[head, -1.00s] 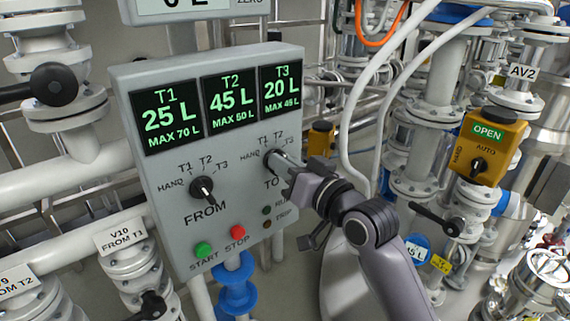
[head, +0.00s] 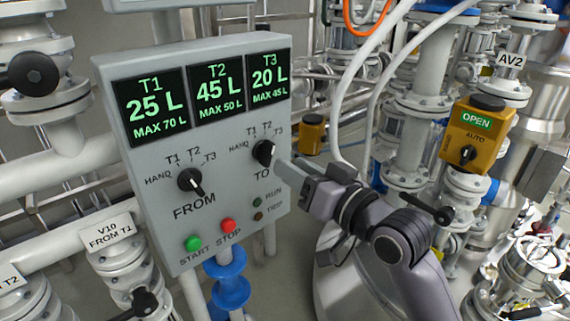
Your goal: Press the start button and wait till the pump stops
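The grey pump control panel (head: 160,215) stands left of centre. The green START button (head: 193,243) is at its lower left, uncovered, with the red STOP button (head: 227,226) beside it. The RUN lamp (head: 257,202) and TRIP lamp (head: 258,216) look dark. The screens read T1 25 L (head: 150,106), T2 45 L (head: 221,94) and T3 20 L (head: 270,81). The black FROM knob (head: 190,180) and TO knob (head: 264,151) are both visible. My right gripper (head: 281,171) is just right of and below the TO knob, seen side-on; its finger gap is hidden. My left gripper is out of view.
Valve V10 (head: 125,262) and white pipes are below left of the panel. Blue flanges (head: 229,292) are under it. Space before the buttons is clear.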

